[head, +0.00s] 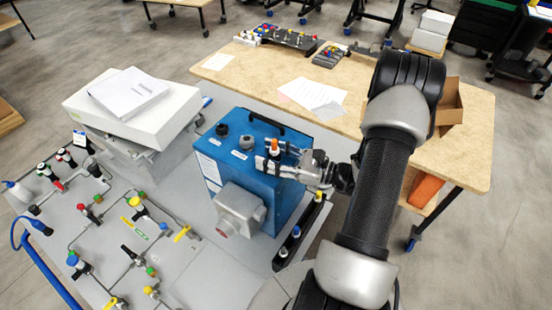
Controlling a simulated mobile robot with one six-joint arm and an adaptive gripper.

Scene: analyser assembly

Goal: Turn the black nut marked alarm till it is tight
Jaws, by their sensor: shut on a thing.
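The blue analyser box (228,165) stands on the grey bench panel, with a row of fittings on its top. A black fitting (222,129) is at the left and a grey one (246,142) in the middle, each with a small white label too small to read. At the right stands a fitting with an orange top (274,146). My gripper (272,163) reaches in from the right and is shut around the dark nut at the base of this fitting. The fingers mostly hide that nut, and I cannot read the word alarm.
A black handle (265,123) rises at the back of the box. A grey housing (240,209) juts from its front. A dark rail with bottles (301,232) stands at its right. Tubing and valves fill the panel at left. A wooden table (240,68) is behind.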

